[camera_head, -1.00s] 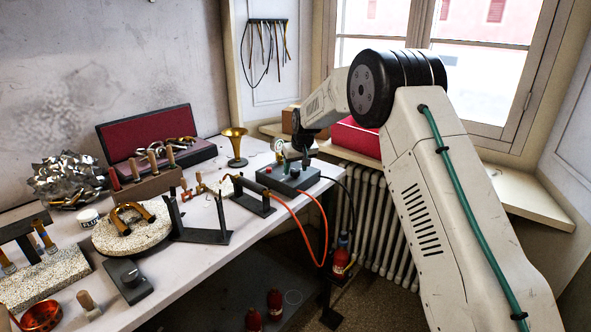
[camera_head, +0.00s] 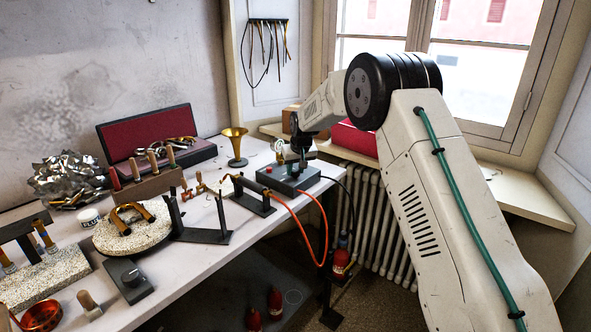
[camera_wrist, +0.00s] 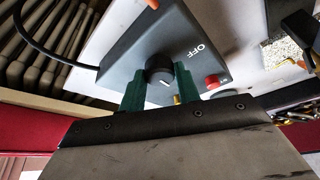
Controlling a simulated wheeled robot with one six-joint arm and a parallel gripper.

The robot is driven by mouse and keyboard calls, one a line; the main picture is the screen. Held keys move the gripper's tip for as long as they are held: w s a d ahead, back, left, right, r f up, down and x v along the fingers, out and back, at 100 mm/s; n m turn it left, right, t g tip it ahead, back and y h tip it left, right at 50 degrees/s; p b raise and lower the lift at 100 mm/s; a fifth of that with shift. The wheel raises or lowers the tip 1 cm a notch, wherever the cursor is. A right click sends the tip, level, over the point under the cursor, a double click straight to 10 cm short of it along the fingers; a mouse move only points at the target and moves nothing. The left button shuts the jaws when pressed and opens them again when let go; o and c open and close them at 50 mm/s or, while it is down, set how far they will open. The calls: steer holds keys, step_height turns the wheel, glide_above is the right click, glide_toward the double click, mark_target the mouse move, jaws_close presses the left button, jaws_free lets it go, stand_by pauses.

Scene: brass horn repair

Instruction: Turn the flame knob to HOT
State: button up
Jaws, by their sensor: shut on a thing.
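The flame knob (camera_wrist: 159,72) is a dark round knob with a pale pointer line, on the grey control box (camera_wrist: 124,55). In the wrist view my gripper (camera_wrist: 160,88) has its green fingers on either side of the knob, shut on it. The word OFF is printed on the box to the right of the knob; no HOT label can be read. In the head view the grey box (camera_head: 276,180) sits at the table's far right end, with my gripper (camera_head: 303,163) down at its top. The knob is hidden there.
A red button (camera_wrist: 212,82) is beside the knob on the box. An orange hose (camera_head: 306,228) and a black cable run from the box. A brass horn bell (camera_head: 235,147) stands behind it. The torch stand (camera_head: 252,203) is close at left.

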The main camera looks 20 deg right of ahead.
steer(key=m+h, duration=0.1)
steer(key=m, duration=0.2)
steer(key=m+h, duration=0.1)
steer(key=m, duration=0.1)
steer(key=shift+a+m+g, duration=0.2)
steer(key=shift+m+g, duration=0.1)
steer(key=shift+m, duration=0.1)
steer(key=m+h, duration=0.1)
steer(key=m, duration=0.1)
steer(key=m+g, duration=0.1)
steer(key=m, duration=0.2)
steer(key=shift+a+h, duration=0.1)
steer(key=shift+h, duration=0.3)
steer(key=shift+m, duration=0.3)
steer(key=o, duration=1)
steer(key=shift+c, duration=0.2)
steer(key=v, duration=0.7)
steer(key=shift+a+r, duration=0.2)
steer(key=shift+r, duration=0.15)
